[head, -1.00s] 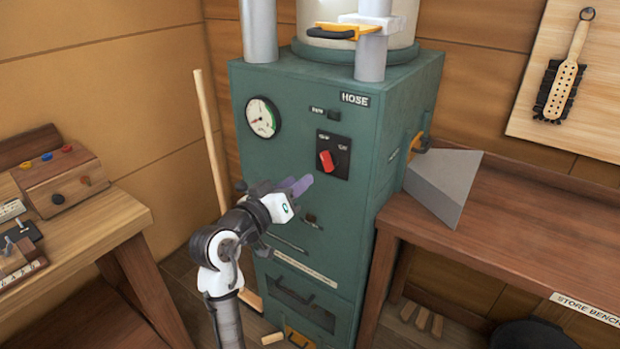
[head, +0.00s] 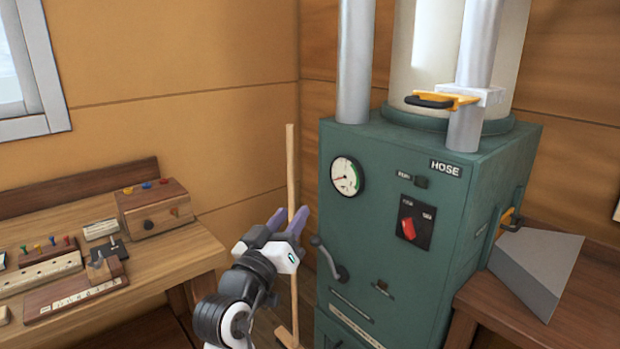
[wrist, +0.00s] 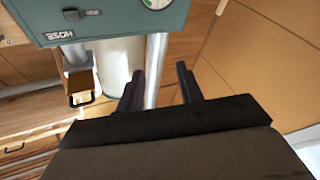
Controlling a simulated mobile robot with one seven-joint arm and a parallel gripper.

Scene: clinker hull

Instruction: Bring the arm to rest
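My gripper (head: 289,222) is raised in front of the wooden pole in the head view, left of the green machine (head: 385,160). Its two purple-grey fingers point up and stand apart. In the wrist view my gripper (wrist: 160,82) also shows two dark fingers spread with a gap and nothing held between them. The machine's front carries a round gauge (head: 347,176), a red switch (head: 408,229) and a crank handle (head: 328,258). The gripper is apart from the crank, to its left.
A wooden bench (head: 195,250) with a box of coloured knobs (head: 155,207) stands at left.

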